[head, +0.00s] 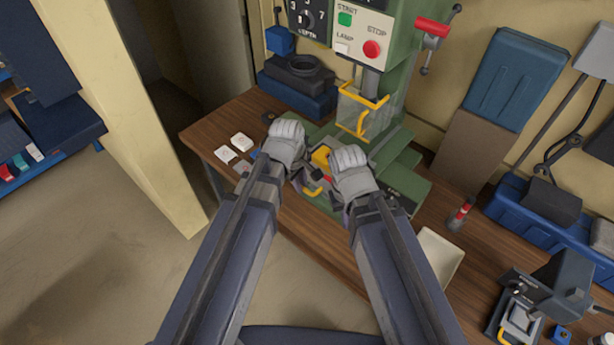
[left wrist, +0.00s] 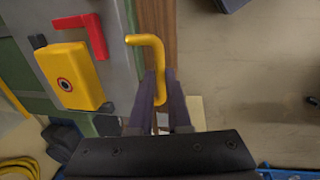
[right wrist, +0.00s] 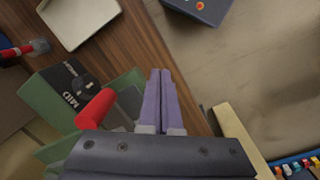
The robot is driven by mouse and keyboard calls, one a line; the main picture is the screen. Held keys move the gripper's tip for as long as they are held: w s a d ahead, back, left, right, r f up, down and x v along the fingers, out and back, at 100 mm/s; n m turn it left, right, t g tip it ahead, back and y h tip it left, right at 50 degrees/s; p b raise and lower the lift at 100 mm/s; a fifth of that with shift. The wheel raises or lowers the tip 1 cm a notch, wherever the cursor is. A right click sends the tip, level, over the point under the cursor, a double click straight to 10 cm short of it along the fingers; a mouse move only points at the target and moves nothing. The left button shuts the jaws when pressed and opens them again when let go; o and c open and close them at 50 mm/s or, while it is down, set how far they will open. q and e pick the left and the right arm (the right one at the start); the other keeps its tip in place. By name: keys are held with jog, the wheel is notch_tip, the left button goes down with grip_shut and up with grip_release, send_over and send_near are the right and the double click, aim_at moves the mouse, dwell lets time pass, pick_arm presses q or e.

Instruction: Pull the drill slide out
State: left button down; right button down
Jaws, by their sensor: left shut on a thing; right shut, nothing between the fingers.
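The green drill press (head: 400,60) stands on the wooden bench. Its slide is at the front of the base, mostly hidden by my grippers in the head view. The slide's bent yellow handle (left wrist: 148,42) is between the fingers of my left gripper (left wrist: 160,90), which is shut on it. The handle also shows in the head view (head: 312,191). A yellow box with a dark round button (left wrist: 75,76) and a red bent lever (left wrist: 88,32) lie beside it. My right gripper (right wrist: 159,82) is shut and empty, beside a red handle (right wrist: 95,110) and above the bench edge.
A yellow-framed clear guard (head: 362,112) hangs above the base. White pieces (head: 241,142) lie on the bench at left. Open floor lies in front of the bench.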

pick_arm(q)
jog(key=shift+s+a, duration=0.1)
dwell(0.3)
jog(key=c, duration=0.9)
grip_release()
jog(key=shift+o, duration=0.2)
jog(key=shift+r, duration=0.1)
notch_tip(320, 180, up, 8)
jog(key=s+p, duration=0.1)
jog(key=p, duration=0.6)
jog(key=shift+a+f+p, duration=0.2)
jog(key=shift+a+p, duration=0.2)
jog(key=shift+s+f, duration=0.1)
jog(key=shift+s, duration=0.05)
